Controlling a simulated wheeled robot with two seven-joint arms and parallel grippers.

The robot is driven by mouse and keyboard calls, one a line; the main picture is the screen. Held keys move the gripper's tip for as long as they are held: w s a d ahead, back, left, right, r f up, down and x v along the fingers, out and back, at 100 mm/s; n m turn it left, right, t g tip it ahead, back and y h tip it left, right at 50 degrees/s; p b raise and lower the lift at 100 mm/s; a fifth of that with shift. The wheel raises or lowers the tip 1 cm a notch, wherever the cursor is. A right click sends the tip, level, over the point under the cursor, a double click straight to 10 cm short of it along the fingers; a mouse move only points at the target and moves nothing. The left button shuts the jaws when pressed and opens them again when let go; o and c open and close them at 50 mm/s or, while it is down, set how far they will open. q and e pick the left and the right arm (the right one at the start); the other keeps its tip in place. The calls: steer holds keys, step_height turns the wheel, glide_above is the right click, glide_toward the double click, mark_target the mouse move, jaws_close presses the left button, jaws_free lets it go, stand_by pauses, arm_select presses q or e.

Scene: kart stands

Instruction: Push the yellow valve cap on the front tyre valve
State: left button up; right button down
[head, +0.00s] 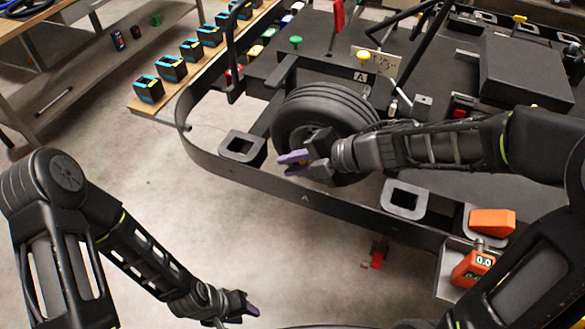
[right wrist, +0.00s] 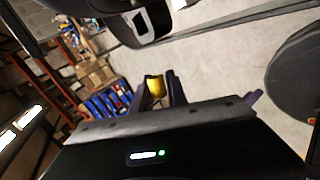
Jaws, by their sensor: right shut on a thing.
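My right gripper (head: 294,163) is beside the front tyre (head: 322,108), at its lower side. In the right wrist view this gripper (right wrist: 158,84) is shut on a small yellow valve cap (right wrist: 155,88), held between the purple fingertips. I cannot make out the cap clearly in the head view. A dark rounded shape, likely the tyre (right wrist: 297,75), fills the right side of the wrist view, apart from the cap. The tyre valve cannot be seen. My left gripper (head: 247,308) is low over the floor, far from the tyre; its jaw opening is unclear.
The kart's black side rail (head: 290,188) curves round the tyre, with a square-holed bracket (head: 242,147) and another (head: 404,198) on it. A bench with several black-and-blue boxes (head: 172,67) stands at the upper left. An orange gauge (head: 472,268) sits at the lower right. Open floor lies left.

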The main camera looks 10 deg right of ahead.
arm_select(q)
steer(key=shift+p, duration=0.4)
arm_select(e)
steer(key=shift+w+d+f, duration=0.15)
steer(key=shift+w+d, duration=0.3)
steer(key=shift+w, duration=0.25)
steer(key=shift+w+d+f, duration=0.2)
steer(key=shift+w+d, duration=0.25)
steer(key=shift+w, duration=0.2)
steer(key=shift+w+d+f, duration=0.15)
steer(key=shift+w+d, duration=0.3)
steer(key=shift+w, duration=0.25)
arm_select(q)
steer(key=shift+f, duration=0.1)
steer(key=shift+f+b, duration=1)
steer(key=shift+b, duration=0.05)
arm_select(e)
steer(key=shift+t+y, duration=0.4)
arm_select(q)
steer(key=shift+f, duration=0.15)
steer(key=shift+f+b, duration=0.95)
steer(key=shift+b, duration=0.15)
arm_select(e)
steer(key=shift+w+a+r, duration=0.1)
steer(key=shift+r+t+y, duration=0.1)
steer(key=shift+t+y, duration=0.2)
arm_select(q)
steer(key=shift+w+r, duration=0.1)
